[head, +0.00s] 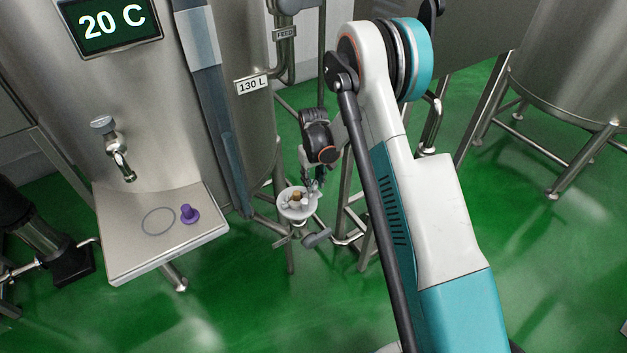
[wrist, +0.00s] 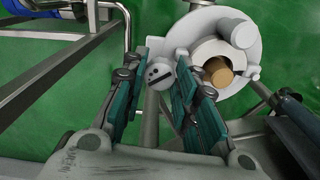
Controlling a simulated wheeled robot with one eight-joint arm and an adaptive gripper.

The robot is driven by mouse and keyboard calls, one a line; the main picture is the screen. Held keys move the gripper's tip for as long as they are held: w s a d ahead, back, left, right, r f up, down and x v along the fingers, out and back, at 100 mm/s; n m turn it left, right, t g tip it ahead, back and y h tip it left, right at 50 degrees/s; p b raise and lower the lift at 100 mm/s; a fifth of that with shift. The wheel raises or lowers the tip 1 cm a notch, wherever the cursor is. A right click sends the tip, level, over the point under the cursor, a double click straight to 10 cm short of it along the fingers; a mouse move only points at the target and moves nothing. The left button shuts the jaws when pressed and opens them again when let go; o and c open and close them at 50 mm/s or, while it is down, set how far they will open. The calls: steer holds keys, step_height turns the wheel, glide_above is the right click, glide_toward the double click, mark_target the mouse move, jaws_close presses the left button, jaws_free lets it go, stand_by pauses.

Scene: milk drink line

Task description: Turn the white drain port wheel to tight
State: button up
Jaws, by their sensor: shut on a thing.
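The white drain port wheel (head: 297,212) is in the middle of the head view, low beside the tank, with a brownish round piece at its centre. In the wrist view the wheel (wrist: 216,36) is at upper right, with white rounded knobs around its rim. My gripper (head: 313,186) reaches down to the wheel's far right side. In the wrist view my gripper (wrist: 154,82) has its teal-padded fingers on either side of a small pale round part with dark marks. It is shut on the wheel, though the finger contact is partly hidden. The wheel's tightness cannot be read here.
A steel shelf (head: 130,258) to the left holds a purple stopper (head: 189,214) and a thin ring (head: 158,221), below a tap (head: 120,160). Steel pipes and frame legs stand close around the wheel. Green floor (head: 560,270) is open at right.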

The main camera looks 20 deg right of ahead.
mark_target(313, 183)
steer(key=m, duration=0.3)
steer(key=shift+m, duration=2.2)
steer(key=o, duration=1)
steer(key=shift+o, duration=0.2)
step_height(313, 183, up, 12)
steer(key=shift+r, duration=0.15)
